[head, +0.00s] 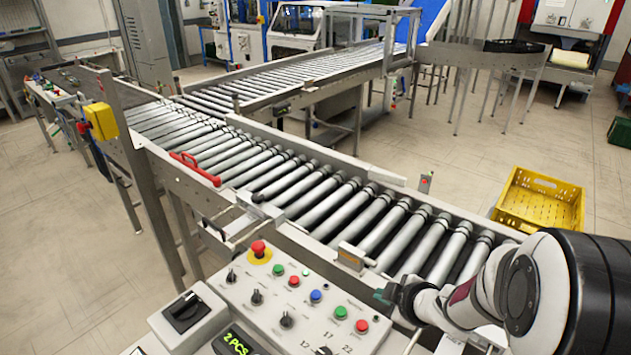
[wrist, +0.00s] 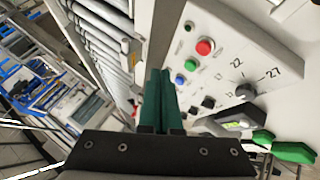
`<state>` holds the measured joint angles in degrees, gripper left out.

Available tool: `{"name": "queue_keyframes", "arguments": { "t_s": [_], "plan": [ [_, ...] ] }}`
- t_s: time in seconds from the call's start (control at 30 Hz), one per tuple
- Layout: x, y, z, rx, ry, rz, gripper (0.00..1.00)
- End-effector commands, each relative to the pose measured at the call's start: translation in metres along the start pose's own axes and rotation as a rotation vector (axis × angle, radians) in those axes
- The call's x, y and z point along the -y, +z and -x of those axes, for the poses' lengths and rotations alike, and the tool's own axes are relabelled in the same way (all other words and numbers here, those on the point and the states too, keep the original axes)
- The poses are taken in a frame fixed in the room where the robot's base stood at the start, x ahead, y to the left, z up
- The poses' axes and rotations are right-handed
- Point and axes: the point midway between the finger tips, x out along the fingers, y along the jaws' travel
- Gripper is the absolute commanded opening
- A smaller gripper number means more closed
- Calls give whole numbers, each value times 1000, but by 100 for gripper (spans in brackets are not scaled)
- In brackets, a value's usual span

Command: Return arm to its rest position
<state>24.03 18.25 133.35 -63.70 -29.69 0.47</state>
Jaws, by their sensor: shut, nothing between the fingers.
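My gripper (head: 386,294) is at the right of the control panel in the head view, at the end of my arm. In the wrist view, its two green fingers (wrist: 158,92) lie together, shut with nothing between them. They point along the strip between the conveyor rollers and the control panel. The control panel (head: 270,310) carries red, green and blue buttons, black knobs and a red emergency stop. It also shows at the right of the wrist view (wrist: 270,45). The gripper appears apart from the panel's buttons.
The roller conveyor (head: 310,200) runs behind the panel, empty of crates. A yellow crate (head: 540,200) stands on the floor at the right. A red handle (head: 195,168) is on the conveyor's near rail. A yellow box (head: 101,120) is on a post at left.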

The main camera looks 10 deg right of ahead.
Motion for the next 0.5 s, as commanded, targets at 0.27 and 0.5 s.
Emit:
{"name": "queue_keyframes", "arguments": {
  "t_s": [0.27, 0.5],
  "plan": [
    [73, 16, 152, 594, 144, -1014, 0],
    [198, -38, 220, 785, -179, -1480, 0]
  ]
}}
